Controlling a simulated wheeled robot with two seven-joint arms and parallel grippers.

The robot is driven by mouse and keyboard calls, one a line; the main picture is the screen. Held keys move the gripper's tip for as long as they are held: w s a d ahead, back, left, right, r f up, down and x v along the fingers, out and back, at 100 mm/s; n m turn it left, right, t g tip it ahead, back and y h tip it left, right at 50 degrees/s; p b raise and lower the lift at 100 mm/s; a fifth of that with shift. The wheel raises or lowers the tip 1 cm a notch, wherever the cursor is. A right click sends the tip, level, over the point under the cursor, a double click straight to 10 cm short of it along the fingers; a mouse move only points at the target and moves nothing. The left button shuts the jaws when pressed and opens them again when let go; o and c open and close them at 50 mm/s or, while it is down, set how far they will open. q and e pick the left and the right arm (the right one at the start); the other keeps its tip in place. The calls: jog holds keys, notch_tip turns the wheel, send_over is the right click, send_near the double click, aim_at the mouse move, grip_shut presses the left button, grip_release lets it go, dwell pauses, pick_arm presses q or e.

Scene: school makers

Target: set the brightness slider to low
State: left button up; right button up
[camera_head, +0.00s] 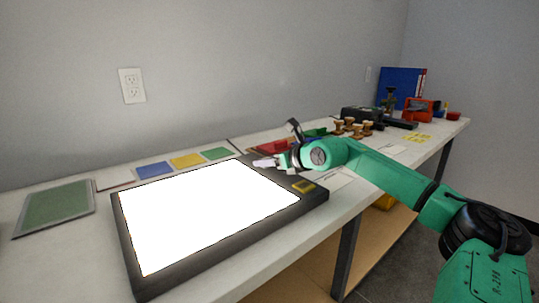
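The light box (133,248) lies on the table with a dark frame and a glowing, bright white panel (210,208). A small yellow-marked control (304,186) sits on the frame's right side. I cannot make out a slider knob or its setting. My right arm is green and comes in from the right. My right gripper (271,162) is over the light box's far right edge, beyond and left of the yellow-marked control. A small pale piece shows at its tip; I cannot tell whether it is part of the gripper. My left gripper is not in view.
A green sheet (55,207) lies at the left. Blue (154,170), yellow (187,160) and green (216,153) squares lie behind the box. Red and green items, several wooden stamps (352,127) and a blue binder (400,86) stand farther right along the wall.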

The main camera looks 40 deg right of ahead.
grip_shut()
dwell(1.4)
